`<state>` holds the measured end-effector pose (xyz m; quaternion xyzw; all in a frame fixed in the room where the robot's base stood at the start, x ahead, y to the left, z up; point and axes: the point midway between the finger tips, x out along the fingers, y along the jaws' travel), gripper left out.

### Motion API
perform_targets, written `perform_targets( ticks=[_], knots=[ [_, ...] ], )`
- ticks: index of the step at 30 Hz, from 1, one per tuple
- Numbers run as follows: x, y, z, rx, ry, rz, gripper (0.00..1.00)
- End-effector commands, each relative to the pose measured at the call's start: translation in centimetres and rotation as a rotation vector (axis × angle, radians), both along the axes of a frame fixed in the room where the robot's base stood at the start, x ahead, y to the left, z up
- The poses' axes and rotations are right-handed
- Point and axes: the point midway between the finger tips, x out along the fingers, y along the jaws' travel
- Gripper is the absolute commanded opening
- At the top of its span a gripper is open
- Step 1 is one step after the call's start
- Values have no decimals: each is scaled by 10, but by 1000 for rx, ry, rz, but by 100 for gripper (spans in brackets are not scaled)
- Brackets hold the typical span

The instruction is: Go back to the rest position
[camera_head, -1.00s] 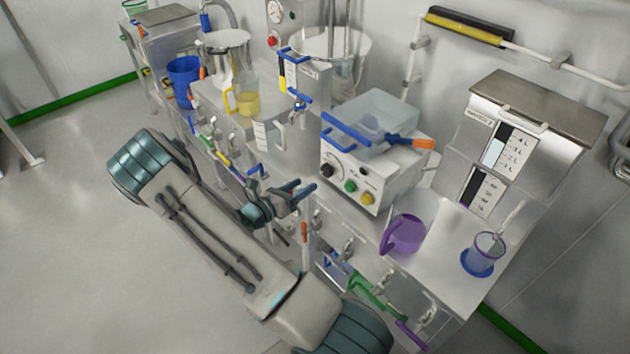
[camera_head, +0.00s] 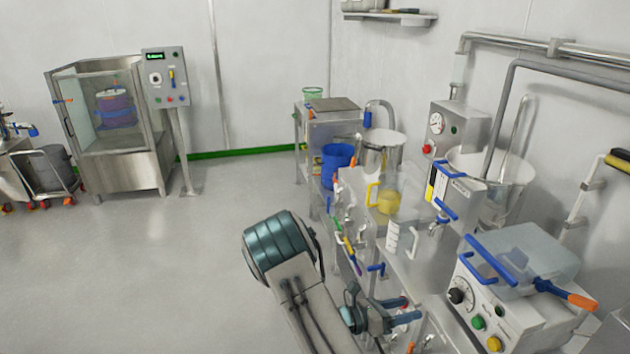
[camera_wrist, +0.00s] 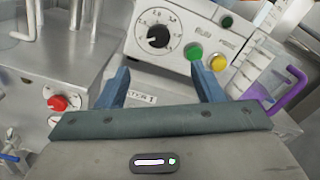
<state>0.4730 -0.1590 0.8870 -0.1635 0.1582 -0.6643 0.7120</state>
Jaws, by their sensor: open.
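My gripper (camera_head: 408,311) shows low in the head view, in front of the bench with the machines, with my arm's links to its left. In the wrist view my gripper (camera_wrist: 162,84) has its two blue fingers apart and nothing between them. Past the fingers stands a white control box (camera_wrist: 185,35) with a dial, a yellow button and a green button. The same control box (camera_head: 470,296) is at the lower right of the head view, right of my gripper.
A blue bucket (camera_head: 337,166), a jug with yellow contents (camera_head: 389,201) and a clear measuring jug (camera_head: 401,238) stand along the bench. Handles stick out from its front. A purple-handled vessel (camera_wrist: 292,92) is right in the wrist view. The floor (camera_head: 170,270) at left is clear.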

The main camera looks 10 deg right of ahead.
Motion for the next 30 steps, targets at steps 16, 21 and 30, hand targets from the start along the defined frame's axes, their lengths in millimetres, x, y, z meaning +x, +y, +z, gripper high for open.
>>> perform_targets(
  ticks=[16,21,30],
  knots=[
    [-73,20,70,414,-555,-478,61],
    [-96,38,91,554,-749,-645,61],
    [-130,75,130,792,-1083,-930,61]
  ],
)
